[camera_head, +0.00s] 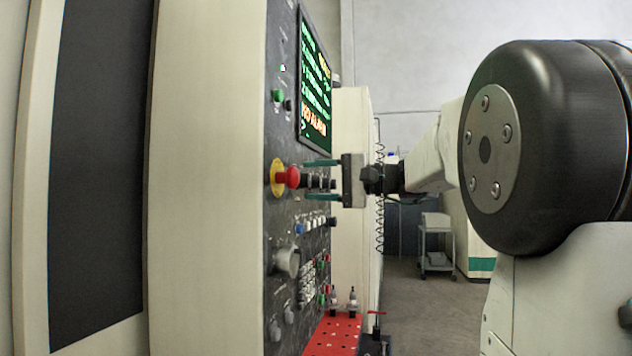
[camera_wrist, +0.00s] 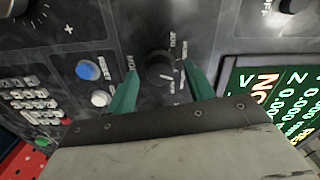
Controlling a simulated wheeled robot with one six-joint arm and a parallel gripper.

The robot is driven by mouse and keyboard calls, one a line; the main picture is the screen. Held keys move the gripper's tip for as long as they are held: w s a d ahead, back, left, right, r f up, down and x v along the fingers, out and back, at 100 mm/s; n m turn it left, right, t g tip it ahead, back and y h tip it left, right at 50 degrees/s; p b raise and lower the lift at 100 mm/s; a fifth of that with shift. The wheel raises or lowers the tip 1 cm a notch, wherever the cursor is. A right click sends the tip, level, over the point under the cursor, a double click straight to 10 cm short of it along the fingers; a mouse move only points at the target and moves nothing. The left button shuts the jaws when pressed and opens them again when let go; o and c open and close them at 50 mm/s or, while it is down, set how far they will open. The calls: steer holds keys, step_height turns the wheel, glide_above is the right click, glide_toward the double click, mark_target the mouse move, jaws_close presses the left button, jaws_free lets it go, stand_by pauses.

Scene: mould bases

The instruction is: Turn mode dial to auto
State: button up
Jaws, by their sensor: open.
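The mode dial is most likely the black round knob (camera_wrist: 160,68) on the dark control panel in the wrist view. Small white labels surround it, too blurred to read surely, so its setting cannot be told. My gripper (camera_wrist: 159,72) is open, with one green finger on each side of the knob; contact cannot be told. In the head view my gripper (camera_head: 306,180) points left at the panel (camera_head: 285,225), its fingers above and below a row of dark knobs (camera_head: 317,182).
A red emergency button (camera_head: 292,177) on a yellow base is close left of the fingertips. A lit screen (camera_head: 314,85) is above. Blue (camera_wrist: 88,69) and white (camera_wrist: 101,98) buttons lie near the left finger. A red perforated rack (camera_head: 335,335) stands below.

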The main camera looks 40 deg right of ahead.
steer(key=shift+w+a, duration=0.1)
steer(key=shift+w, duration=0.05)
steer(key=c, duration=1)
steer(key=shift+m, duration=0.3)
steer(key=m, duration=0.3)
steer(key=shift+m, duration=2.1)
